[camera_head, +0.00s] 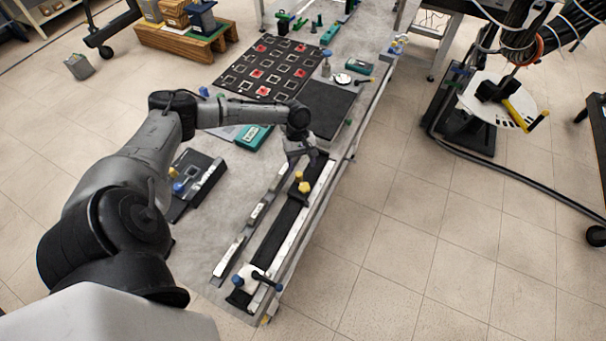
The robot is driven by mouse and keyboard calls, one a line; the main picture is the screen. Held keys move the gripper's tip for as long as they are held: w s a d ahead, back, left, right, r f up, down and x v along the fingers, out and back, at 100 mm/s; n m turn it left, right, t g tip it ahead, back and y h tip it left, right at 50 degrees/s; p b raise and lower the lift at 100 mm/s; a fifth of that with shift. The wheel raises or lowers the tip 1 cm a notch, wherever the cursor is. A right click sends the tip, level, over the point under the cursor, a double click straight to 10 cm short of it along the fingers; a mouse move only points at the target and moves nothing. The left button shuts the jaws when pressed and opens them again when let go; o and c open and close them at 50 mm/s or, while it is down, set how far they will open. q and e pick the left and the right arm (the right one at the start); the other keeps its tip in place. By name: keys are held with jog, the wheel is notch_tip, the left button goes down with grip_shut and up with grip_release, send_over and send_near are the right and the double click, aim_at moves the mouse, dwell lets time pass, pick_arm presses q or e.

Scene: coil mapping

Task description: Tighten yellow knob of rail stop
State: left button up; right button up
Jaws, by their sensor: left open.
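The yellow knob (304,187) stands on the rail stop, on the dark strip of the long rail (285,225) along the right edge of the workbench. My left gripper (300,163) is open, just above and behind the yellow knob in the picture, pointing down at the rail. A small gap seems to show between the fingertips and the knob, but contact is hard to judge. The body of the rail stop under the knob is small and partly hidden. My right gripper is not in view.
A black board with red pieces (266,67) lies farther back. A dark fixture (196,175) lies left of the rail. Open floor is right of the bench (400,230).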

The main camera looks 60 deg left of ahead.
pick_arm(q)
jog(key=shift+v, duration=2.4)
